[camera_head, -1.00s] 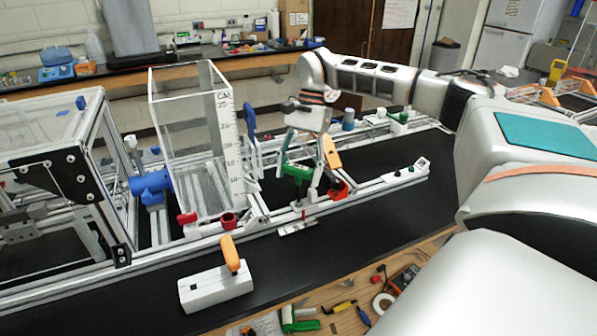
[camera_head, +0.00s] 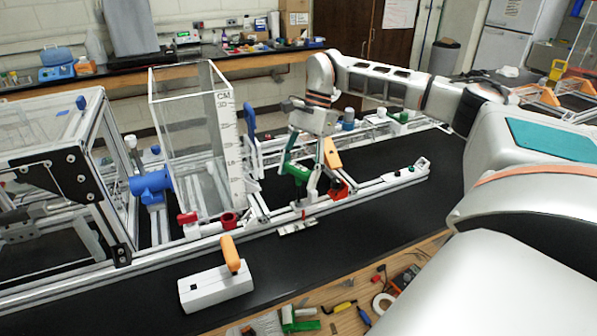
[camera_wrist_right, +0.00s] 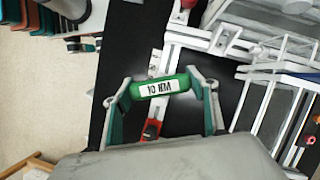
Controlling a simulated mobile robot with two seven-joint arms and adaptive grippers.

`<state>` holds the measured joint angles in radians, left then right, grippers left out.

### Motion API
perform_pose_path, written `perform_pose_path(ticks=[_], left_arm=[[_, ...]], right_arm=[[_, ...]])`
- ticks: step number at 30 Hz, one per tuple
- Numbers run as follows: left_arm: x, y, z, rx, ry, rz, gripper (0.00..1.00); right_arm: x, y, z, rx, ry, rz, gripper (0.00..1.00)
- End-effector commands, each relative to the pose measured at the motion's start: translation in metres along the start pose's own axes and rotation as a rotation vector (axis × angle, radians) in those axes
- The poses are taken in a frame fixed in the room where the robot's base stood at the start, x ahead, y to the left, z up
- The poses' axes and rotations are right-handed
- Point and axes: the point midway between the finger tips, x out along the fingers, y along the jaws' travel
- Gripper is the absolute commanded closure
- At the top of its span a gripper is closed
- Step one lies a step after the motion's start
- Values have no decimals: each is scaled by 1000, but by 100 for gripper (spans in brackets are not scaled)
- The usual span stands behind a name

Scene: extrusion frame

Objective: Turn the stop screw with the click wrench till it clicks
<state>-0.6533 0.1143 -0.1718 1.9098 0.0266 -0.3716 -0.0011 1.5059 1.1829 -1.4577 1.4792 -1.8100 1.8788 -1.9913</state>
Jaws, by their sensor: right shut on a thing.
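My right gripper (camera_head: 301,173) is over the rail in the middle of the bench. It is shut on the green handle of the click wrench (camera_head: 293,171). In the right wrist view, my right gripper (camera_wrist_right: 163,92) has a finger at each end of the green handle (camera_wrist_right: 155,87), whose white label reads 10 Nm upside down. The wrench's lower part runs down toward the near rail. The stop screw cannot be made out; the wrench and gripper hide that spot or it is too small. My left gripper is not in view.
A clear tank (camera_head: 185,150) with a scale stands left of the gripper. A white box with an orange handle (camera_head: 215,287) lies in front.

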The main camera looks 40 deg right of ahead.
Motion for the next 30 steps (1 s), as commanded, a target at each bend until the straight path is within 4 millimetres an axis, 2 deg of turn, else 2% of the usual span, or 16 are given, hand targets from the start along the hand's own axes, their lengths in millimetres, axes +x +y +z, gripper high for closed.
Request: perform_pose_path(ticks=[5,12,21,30], left_arm=[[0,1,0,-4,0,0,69],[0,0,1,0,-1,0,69],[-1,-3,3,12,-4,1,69],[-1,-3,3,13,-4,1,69]], right_arm=[[2,1,-1,3,2,3,72],[3,2,-1,113,2,-41,72],[2,1,-2,129,2,-48,72],[3,1,-2,245,3,-96,72]])
